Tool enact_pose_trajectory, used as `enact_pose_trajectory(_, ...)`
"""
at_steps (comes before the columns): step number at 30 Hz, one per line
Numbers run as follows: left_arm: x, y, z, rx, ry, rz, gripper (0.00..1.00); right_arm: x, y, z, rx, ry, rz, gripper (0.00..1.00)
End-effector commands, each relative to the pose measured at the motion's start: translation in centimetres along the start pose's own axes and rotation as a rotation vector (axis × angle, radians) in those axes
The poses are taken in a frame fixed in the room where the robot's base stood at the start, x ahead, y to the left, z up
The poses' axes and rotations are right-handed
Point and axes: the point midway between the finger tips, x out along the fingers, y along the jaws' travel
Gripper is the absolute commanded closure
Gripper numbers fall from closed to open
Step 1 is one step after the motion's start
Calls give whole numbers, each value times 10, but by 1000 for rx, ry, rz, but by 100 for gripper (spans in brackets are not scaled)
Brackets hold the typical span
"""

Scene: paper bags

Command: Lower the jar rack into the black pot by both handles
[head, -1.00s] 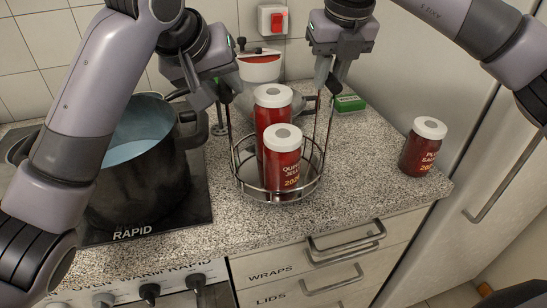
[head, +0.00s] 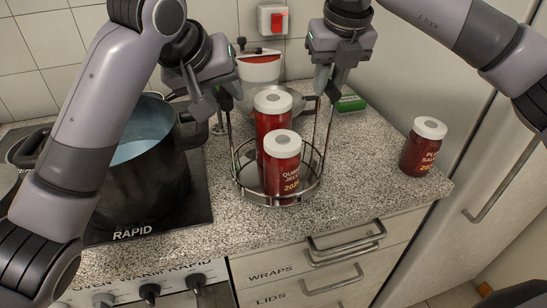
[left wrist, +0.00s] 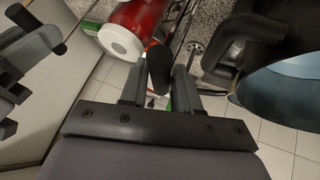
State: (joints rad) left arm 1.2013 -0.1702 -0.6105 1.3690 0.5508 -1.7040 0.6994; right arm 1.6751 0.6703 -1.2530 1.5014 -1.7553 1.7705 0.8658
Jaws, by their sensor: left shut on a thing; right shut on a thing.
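The jar rack (head: 244,183) is a round wire basket holding two red jars with white lids, a front jar (head: 282,170) and a rear jar (head: 270,120). It is upright at the counter, right of the pot; I cannot tell whether its base touches. My left gripper (head: 226,98) is shut on the rack's left handle, and the black grip (left wrist: 158,68) shows between the fingers in the left wrist view. My right gripper (head: 325,84) is shut on the right handle. The black pot (head: 150,190) stands on the hob at left, open, with bluish liquid inside; my left arm partly covers it.
A third red jar (head: 423,148) stands on the right of the counter (head: 360,190). A red-and-white pot (head: 259,68) and a green box (head: 350,103) are behind the rack. The pot's right side handle (head: 192,128) juts toward the rack. Drawers are below the counter.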

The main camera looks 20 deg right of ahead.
Motion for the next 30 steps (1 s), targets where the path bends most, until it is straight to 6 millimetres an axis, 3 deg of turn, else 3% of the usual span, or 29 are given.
enact_pose_trajectory(25,4,-4,2,4,0,-7,100,6,-4,-1,8,1,-10,100)
enact_pose_trajectory(26,4,-4,2,4,-1,-7,72,6,-4,-1,8,1,-10,81)
enact_pose_trajectory(27,4,-4,3,3,-2,-7,85,6,-4,-1,8,2,-10,94)
enact_pose_trajectory(28,4,-4,3,3,-2,-7,92,7,-4,-1,8,2,-10,100)
enact_pose_trajectory(30,4,-4,3,2,-3,-8,92,7,-4,-1,7,3,-10,100)
